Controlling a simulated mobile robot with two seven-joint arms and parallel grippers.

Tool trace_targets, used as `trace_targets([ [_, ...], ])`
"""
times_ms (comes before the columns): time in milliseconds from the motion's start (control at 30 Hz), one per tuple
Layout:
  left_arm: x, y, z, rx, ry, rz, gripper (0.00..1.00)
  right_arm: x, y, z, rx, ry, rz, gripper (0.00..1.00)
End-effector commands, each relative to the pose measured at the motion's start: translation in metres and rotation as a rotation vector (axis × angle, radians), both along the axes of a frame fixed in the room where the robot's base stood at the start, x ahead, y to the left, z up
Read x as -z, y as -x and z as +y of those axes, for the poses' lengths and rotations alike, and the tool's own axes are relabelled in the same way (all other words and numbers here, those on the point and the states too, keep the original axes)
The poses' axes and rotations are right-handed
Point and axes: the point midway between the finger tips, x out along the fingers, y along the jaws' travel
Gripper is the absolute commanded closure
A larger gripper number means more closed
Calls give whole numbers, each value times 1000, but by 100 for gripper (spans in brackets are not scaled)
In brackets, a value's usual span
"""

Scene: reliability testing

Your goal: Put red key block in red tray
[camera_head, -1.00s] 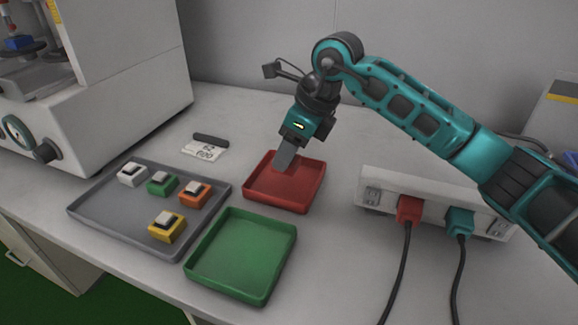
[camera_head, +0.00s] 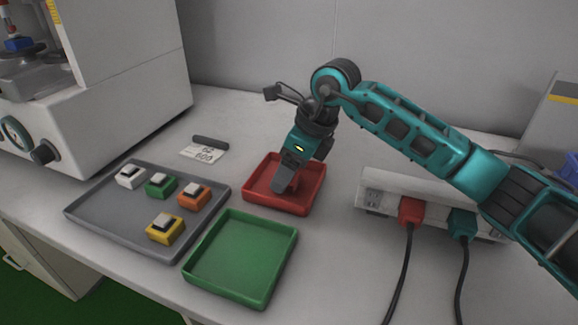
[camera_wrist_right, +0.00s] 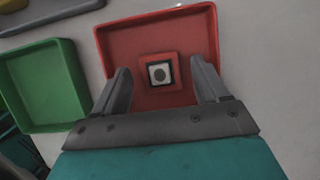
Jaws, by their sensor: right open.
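The red tray (camera_head: 308,198) lies on the bench, right of the grey tray. In the right wrist view the red tray (camera_wrist_right: 120,45) holds the red key block (camera_wrist_right: 158,73), a red square with a light key on top. The block lies on the tray floor. My right gripper (camera_head: 284,186) points down into the red tray. In the right wrist view its two fingers (camera_wrist_right: 157,88) are apart, one to each side of the block, with gaps between. In the head view the gripper mostly hides the block. My left gripper is not in view.
The grey tray (camera_head: 105,218) holds white (camera_head: 130,177), green (camera_head: 161,185), orange (camera_head: 194,195) and yellow (camera_head: 165,229) key blocks. A green tray (camera_head: 240,262) stands in front of the red tray. A power strip (camera_head: 374,191) with red and teal plugs lies right. A machine (camera_head: 110,105) stands at left.

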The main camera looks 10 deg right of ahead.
Motion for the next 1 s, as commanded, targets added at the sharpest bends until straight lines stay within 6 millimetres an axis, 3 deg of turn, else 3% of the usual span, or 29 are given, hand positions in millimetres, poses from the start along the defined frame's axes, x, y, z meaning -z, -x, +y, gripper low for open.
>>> trace_targets([
  [267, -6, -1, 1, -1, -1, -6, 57, -15, 2, -4, 1, 0, -2, 26],
  [700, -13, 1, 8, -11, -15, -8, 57, -97, 21, -32, 1, -1, -3, 26],
  [1000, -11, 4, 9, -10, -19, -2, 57, -114, 26, -38, 0, 0, 0, 26],
])
